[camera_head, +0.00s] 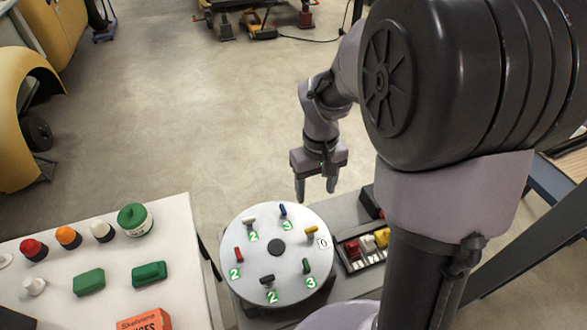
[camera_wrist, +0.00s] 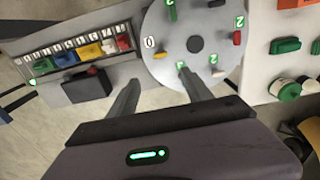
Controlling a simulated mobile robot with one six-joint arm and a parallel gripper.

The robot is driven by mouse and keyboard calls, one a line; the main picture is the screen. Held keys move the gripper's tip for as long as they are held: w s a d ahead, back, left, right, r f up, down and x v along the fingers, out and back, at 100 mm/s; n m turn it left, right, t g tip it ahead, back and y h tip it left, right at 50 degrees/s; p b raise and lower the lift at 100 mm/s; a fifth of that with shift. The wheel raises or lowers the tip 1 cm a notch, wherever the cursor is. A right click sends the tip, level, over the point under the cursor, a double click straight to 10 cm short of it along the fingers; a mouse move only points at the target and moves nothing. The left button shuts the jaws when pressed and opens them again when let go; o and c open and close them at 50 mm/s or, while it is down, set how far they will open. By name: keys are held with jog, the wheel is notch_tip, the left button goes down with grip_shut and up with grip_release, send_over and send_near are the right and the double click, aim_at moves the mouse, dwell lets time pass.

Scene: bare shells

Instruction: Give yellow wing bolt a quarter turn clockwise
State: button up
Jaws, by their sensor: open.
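The yellow wing bolt (camera_head: 311,230) stands on a round grey disc (camera_head: 262,228), near its right rim beside a white tag reading 0. In the wrist view the yellow wing bolt (camera_wrist: 160,55) shows just beyond the fingertips, near the disc's (camera_wrist: 178,25) left rim. My gripper (camera_head: 316,192) is open and empty, pointing down above and behind the disc's far right edge. In the wrist view the fingers of my gripper (camera_wrist: 159,80) are apart with nothing between them, and they do not touch the bolt.
Several other coloured wing bolts share the disc, including a blue one (camera_head: 283,210) and a green one (camera_head: 306,265), with green number tags. A tray of coloured parts (camera_head: 347,256) lies to the right. A white table (camera_head: 185,240) with buttons stands left.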

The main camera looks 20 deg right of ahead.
aim_at(312, 228)
notch_tip(312, 228, down, 17)
jog(key=b, duration=0.4)
jog(key=shift+r+b, duration=0.15)
jog(key=shift+b, duration=0.2)
jog(key=shift+c, duration=0.5)
grip_shut()
